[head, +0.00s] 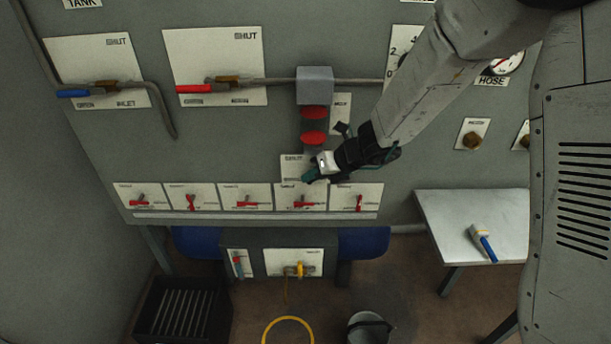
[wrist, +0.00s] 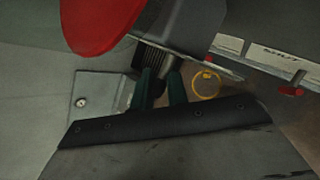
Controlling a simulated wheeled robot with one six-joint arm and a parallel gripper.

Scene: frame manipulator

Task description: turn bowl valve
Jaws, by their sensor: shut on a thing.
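My gripper (head: 309,177) is at the panel, at the lower right of a small white plate marked SHUT (head: 292,162), below two red discs (head: 314,137). Its two teal fingers (wrist: 161,88) show in the wrist view, close together with a narrow dark gap. It is shut on what I take to be the valve handle at this plate. The handle itself is hidden by the fingers, so its angle cannot be told. One large red disc (wrist: 100,22) fills the upper left of the wrist view.
A row of small plates with red handles (head: 246,203) runs just below my gripper. A grey box (head: 315,85) stands out above the red discs. A metal table (head: 463,205) with a blue-handled brush (head: 484,240) is at right. A yellow ring (head: 288,322) lies on the floor.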

